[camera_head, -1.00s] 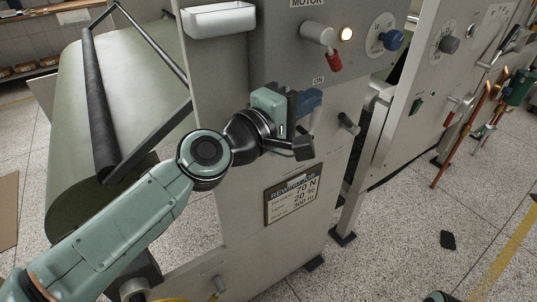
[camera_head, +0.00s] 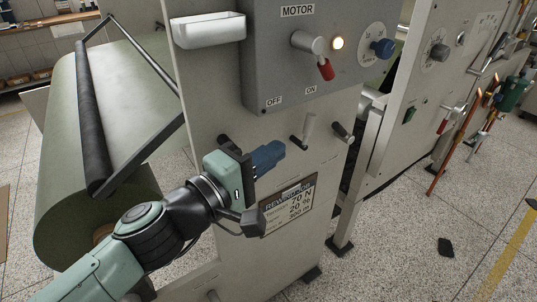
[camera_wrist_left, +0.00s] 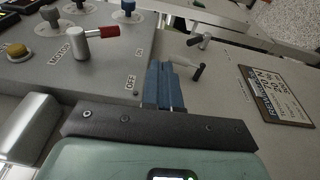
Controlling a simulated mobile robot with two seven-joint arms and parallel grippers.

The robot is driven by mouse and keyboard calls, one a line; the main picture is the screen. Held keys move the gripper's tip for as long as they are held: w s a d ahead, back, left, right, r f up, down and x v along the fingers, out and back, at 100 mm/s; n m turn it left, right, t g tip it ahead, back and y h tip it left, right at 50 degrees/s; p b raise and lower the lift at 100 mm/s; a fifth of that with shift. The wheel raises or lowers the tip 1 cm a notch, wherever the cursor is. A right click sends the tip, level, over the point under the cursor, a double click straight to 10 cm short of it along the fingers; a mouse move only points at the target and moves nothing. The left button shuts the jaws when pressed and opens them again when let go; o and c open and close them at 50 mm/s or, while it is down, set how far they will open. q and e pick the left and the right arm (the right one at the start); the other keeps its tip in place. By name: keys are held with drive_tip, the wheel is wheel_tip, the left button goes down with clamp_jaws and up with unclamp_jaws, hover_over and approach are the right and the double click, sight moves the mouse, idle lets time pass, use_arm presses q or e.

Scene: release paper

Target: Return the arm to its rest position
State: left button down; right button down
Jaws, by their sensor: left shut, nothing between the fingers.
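My left gripper (camera_head: 268,156) has blue fingers that are closed together with nothing between them. In the head view it is in front of the machine's pale panel, below the grey motor box (camera_head: 262,72) and above the small sign plate (camera_head: 288,207). The left wrist view shows the same blue fingers (camera_wrist_left: 164,84) side by side, pointing along the panel. The motor switch with its red-tipped lever (camera_head: 325,68) is above and to the right, apart from the gripper. My right gripper is not in view.
A white tray (camera_head: 208,30) sticks out from the panel at upper left. Small levers (camera_head: 342,132) stick out right of the gripper. A large green roll (camera_head: 135,95) with a black bar frame (camera_head: 95,130) stands left. Speckled floor (camera_head: 400,250) is open at lower right.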

use_arm(q)
drive_tip(key=shift+a+f, duration=0.1)
drive_tip(key=shift+f, duration=0.05)
idle(0.3)
